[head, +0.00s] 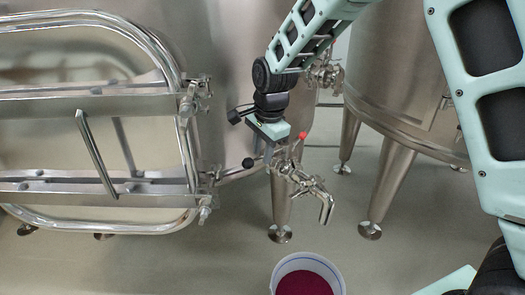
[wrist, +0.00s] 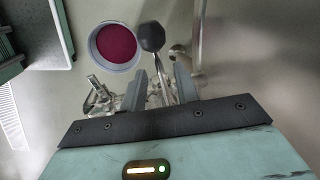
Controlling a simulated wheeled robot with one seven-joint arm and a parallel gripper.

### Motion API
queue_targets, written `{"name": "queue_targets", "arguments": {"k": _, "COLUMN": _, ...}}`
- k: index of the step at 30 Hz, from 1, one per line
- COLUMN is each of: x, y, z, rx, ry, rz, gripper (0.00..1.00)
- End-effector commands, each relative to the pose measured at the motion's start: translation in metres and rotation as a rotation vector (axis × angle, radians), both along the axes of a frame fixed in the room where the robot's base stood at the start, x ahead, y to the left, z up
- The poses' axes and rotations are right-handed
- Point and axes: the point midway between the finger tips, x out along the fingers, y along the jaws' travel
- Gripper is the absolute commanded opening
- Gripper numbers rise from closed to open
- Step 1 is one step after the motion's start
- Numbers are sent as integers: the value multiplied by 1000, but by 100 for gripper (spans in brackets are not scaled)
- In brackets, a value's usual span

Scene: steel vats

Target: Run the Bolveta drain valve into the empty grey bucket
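The steel drain valve (head: 300,180) projects from the lower front of the vat. Its bent spout (head: 327,207) points down, and I see no stream from it. A lever with a black ball knob (head: 248,162) sits beside the valve; the knob also shows in the wrist view (wrist: 151,36). A pale grey bucket (head: 308,256) stands on the floor below the spout and holds dark red liquid; it also shows in the wrist view (wrist: 92,47). My gripper (head: 270,154) is at the valve. Its fingers are apart, with the lever's rod between them; contact is unclear.
The vat's steel-framed door (head: 95,110) with its bar handle fills the left. A second vat (head: 400,85) on legs stands at the right. A small red knob (head: 302,135) sits close to my gripper. A vat leg (head: 281,210) stands behind the valve. The surrounding floor is mostly clear.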

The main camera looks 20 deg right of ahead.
Motion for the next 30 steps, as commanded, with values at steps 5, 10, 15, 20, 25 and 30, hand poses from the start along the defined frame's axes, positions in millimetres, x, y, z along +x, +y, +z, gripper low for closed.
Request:
{"name": "queue_targets", "arguments": {"k": 5, "x": 0, "y": 0, "z": 0, "rx": 0, "ry": 0, "rz": 0, "gripper": 31}}
{"name": "queue_targets", "arguments": {"k": 10, "x": 0, "y": 0, "z": 0, "rx": 0, "ry": 0, "rz": 0, "gripper": 0}}
{"name": "queue_targets", "arguments": {"k": 15, "x": -1, "y": -1, "z": 1, "rx": 0, "ry": 1, "rz": 7, "gripper": 0}}
{"name": "queue_targets", "arguments": {"k": 20, "x": -7, "y": -5, "z": 4, "rx": 0, "ry": 3, "rz": 86, "gripper": 0}}
{"name": "queue_targets", "arguments": {"k": 25, "x": -12, "y": -8, "z": 2, "rx": -1, "ry": 2, "rz": 164, "gripper": 0}}
{"name": "queue_targets", "arguments": {"k": 30, "x": -13, "y": -8, "z": 0, "rx": 0, "ry": 1, "rz": 175, "gripper": 0}}
